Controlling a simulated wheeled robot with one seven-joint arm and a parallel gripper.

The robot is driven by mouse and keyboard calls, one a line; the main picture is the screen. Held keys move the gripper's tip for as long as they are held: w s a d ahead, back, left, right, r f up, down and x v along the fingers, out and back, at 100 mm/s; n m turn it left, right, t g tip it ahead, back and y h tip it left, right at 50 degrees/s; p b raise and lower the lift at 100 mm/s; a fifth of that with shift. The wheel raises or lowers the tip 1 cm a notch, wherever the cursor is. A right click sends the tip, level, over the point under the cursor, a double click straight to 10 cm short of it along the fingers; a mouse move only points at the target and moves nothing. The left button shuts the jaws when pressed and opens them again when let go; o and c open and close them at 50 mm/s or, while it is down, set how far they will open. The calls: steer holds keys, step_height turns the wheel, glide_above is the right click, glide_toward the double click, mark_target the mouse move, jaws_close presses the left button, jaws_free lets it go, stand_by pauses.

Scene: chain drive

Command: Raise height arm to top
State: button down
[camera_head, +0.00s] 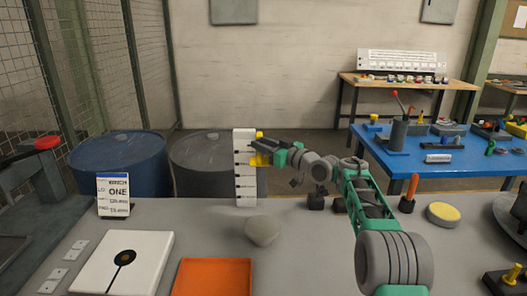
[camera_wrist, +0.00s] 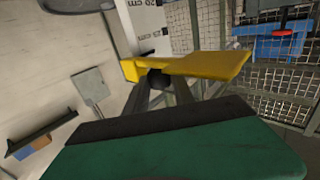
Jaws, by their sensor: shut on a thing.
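A white upright post (camera_head: 245,185) with black scale marks stands on the grey bench. A yellow height arm (camera_head: 260,160) shows at its right side, in the upper half of the post, partly hidden by my gripper. Another bit of yellow shows just above the gripper, near the post's top. My gripper (camera_head: 262,150) reaches in from the right and is shut on the yellow arm. In the wrist view, the yellow arm (camera_wrist: 195,67) crosses the upper middle, with the scale post (camera_wrist: 150,30) behind it. The exact contact of the fingertips is hard to make out.
Barrels (camera_head: 120,163) stand behind. A blue table (camera_head: 440,150) with tools is at right. Space above the post is clear.

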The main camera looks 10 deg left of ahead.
steer(key=shift+r, duration=0.1)
steer(key=c, duration=1.1)
jaws_free()
steer(key=shift+o, duration=0.2)
steer(key=b+v, duration=0.2)
steer(key=v, duration=0.5)
steer(key=shift+s+d, duration=0.25)
steer(key=shift+d, duration=0.05)
